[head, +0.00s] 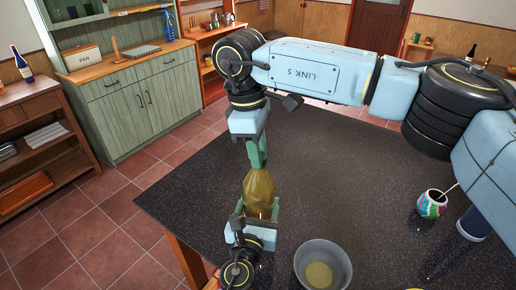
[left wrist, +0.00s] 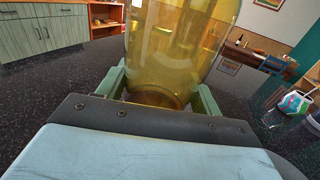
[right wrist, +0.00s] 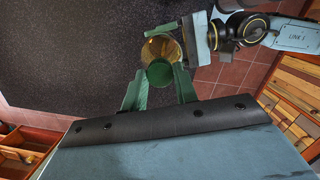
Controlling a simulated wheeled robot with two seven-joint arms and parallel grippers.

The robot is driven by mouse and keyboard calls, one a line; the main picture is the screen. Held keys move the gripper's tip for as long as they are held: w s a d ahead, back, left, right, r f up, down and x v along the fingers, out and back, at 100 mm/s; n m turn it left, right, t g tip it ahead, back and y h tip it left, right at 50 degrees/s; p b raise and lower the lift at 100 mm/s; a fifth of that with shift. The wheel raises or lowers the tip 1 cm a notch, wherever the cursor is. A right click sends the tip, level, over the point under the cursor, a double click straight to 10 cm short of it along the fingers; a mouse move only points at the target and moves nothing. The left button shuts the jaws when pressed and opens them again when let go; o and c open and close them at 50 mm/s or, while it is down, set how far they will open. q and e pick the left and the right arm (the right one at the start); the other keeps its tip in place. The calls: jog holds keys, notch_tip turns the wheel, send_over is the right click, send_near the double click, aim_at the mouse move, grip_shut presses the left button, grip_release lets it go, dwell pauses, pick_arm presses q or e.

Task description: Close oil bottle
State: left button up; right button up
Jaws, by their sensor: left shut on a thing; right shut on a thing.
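The oil bottle (head: 259,190) is yellow, see-through glass, and stands upright at the left side of the dark table. My left gripper (head: 255,213) is shut on its lower body. In the left wrist view the bottle (left wrist: 180,45) fills the space between the green fingers (left wrist: 162,95). My right gripper (head: 257,152) points straight down over the bottle's top and is shut on the green cap (right wrist: 159,72). In the right wrist view the cap lines up with the bottle (right wrist: 161,47); I cannot tell whether they touch or how tight the cap is.
A grey bowl (head: 338,257) with yellowish content stands at the table's near edge. A colourful cup with a straw (head: 432,205) is at the right. The dark table (head: 350,180) is clear between them and behind. Green cabinets (head: 150,105) stand away at the left.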

jog(key=o, duration=0.9)
jog(key=shift+o, duration=0.2)
jog(key=shift+r, duration=0.1)
jog(key=shift+r, duration=2.2)
jog(key=shift+c, duration=0.3)
